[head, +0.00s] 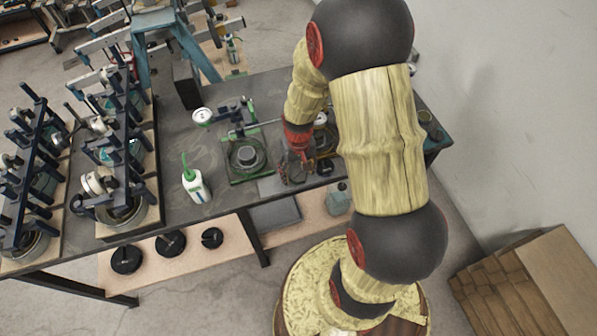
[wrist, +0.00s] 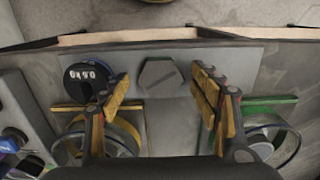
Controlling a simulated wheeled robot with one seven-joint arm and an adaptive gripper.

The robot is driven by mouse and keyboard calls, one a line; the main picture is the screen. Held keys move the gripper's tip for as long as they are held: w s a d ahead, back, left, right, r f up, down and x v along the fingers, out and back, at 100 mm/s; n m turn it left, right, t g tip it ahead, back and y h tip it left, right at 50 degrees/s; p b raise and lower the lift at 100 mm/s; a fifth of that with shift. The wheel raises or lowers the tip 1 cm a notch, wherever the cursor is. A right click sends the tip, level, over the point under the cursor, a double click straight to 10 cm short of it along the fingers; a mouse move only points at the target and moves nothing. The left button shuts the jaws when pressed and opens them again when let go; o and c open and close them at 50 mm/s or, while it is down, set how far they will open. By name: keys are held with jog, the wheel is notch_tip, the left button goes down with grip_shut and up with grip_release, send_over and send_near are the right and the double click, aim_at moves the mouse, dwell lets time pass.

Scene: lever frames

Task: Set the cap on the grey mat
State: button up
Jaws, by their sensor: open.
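A grey six-sided piece, which looks like the cap (wrist: 160,75), lies on the grey mat (wrist: 243,60) in the wrist view. My gripper (wrist: 162,98) is open, with one yellow-padded finger on each side of the cap's near edge. I see no finger touching it. In the head view, my gripper (head: 297,167) is over the front of the dark table, and the grey mat (head: 270,187) shows at the table's front edge. The cap cannot be made out there, behind my gripper.
A dark round dial (wrist: 84,78) with white marks sits left of the cap. A green-framed fixture (head: 247,158) stands left of my gripper. A white bottle with a green nozzle (head: 195,185) and clamp racks (head: 125,160) are further left. The table's front edge is close.

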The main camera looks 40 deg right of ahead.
notch_tip(320, 180, up, 12)
jog(key=p, duration=0.2)
notch_tip(320, 180, up, 13)
jog(key=n+t, duration=0.1)
jog(key=t, duration=0.1)
send_over(299, 175)
jog(key=s+a, duration=0.2)
jog(key=a, duration=0.4)
jog(key=s+a+r+n+t, duration=0.2)
jog(key=s+a+r, duration=0.4)
jog(key=s+r, duration=0.4)
jog(key=shift+r+t, duration=0.35)
jog(key=shift+t, duration=0.45)
jog(key=shift+s+a+f, duration=0.1)
